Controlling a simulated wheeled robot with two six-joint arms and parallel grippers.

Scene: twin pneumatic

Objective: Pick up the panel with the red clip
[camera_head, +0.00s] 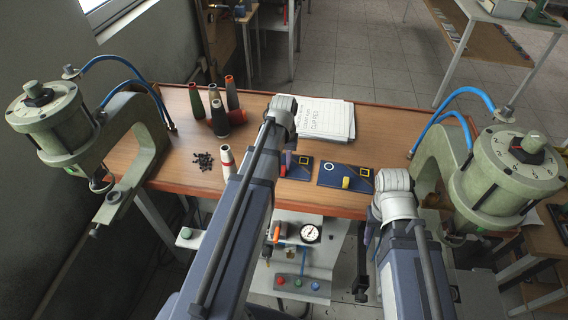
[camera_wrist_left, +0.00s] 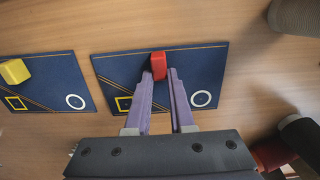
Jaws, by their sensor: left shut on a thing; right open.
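The dark blue panel with the red clip (camera_wrist_left: 190,90) lies flat on the wooden table in the left wrist view. Its red clip (camera_wrist_left: 158,66) stands at its upper edge, and my left gripper (camera_wrist_left: 160,74) is shut on the clip. The panel also shows in the head view (camera_head: 301,166), partly hidden by my left arm. A second blue panel (camera_head: 334,181) with a yellow clip (camera_head: 345,183) lies beside it. It also shows in the left wrist view (camera_wrist_left: 45,93). My right gripper (camera_head: 369,234) is open, mostly hidden, and away from the panels.
A sheet stack (camera_head: 337,119) lies behind the panels. Several cones (camera_head: 217,112) and dark small parts (camera_head: 203,161) are on the table's left. Green presses stand left (camera_head: 50,115) and right (camera_head: 510,170). A gauge unit (camera_head: 310,234) sits below the front edge.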

